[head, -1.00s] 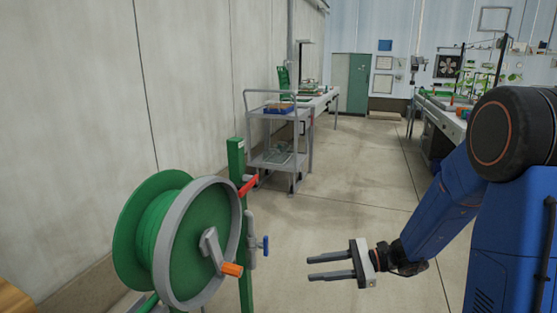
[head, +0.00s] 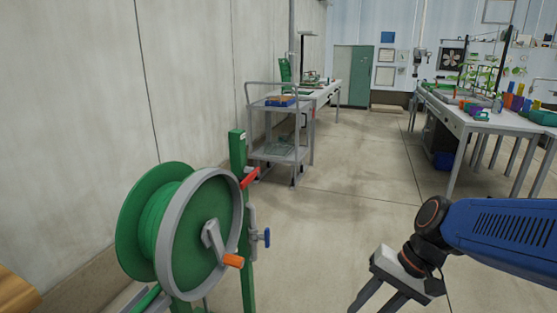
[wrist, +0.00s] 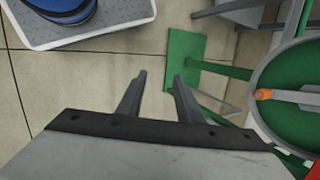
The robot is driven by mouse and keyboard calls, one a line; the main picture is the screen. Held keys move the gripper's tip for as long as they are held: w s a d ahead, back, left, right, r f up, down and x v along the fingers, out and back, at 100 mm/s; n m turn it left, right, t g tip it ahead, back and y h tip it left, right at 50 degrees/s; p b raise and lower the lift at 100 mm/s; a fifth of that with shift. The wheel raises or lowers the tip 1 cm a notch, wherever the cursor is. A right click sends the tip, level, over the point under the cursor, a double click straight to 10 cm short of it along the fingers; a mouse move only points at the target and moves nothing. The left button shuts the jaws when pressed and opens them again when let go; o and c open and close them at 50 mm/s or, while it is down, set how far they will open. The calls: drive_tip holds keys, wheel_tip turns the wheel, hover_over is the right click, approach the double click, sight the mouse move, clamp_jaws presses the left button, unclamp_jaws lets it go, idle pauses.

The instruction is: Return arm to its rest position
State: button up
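My gripper (head: 371,302) is low in the head view, right of the hose reel, with its fingers pointing down and left toward the bottom edge. In the wrist view my gripper (wrist: 160,76) has its two fingers apart with nothing between them, over bare floor. My arm folds in from the right edge of the head view. The green hose reel (head: 188,240) stands to the left, clear of my gripper.
The reel has an orange crank handle (head: 233,261). A green post (head: 239,160) beside it carries a red lever (head: 250,178) and a blue valve handle (head: 267,237). A grey cart (head: 277,152) stands behind. A long bench (head: 455,120) is at right. The middle floor is open.

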drive_tip(key=s+d+r+n+t+h, duration=0.4)
drive_tip(key=d+r+h, duration=0.1)
drive_tip(key=d, duration=0.4)
drive_tip(key=shift+d+t, duration=0.3)
drive_tip(key=shift+t, duration=0.1)
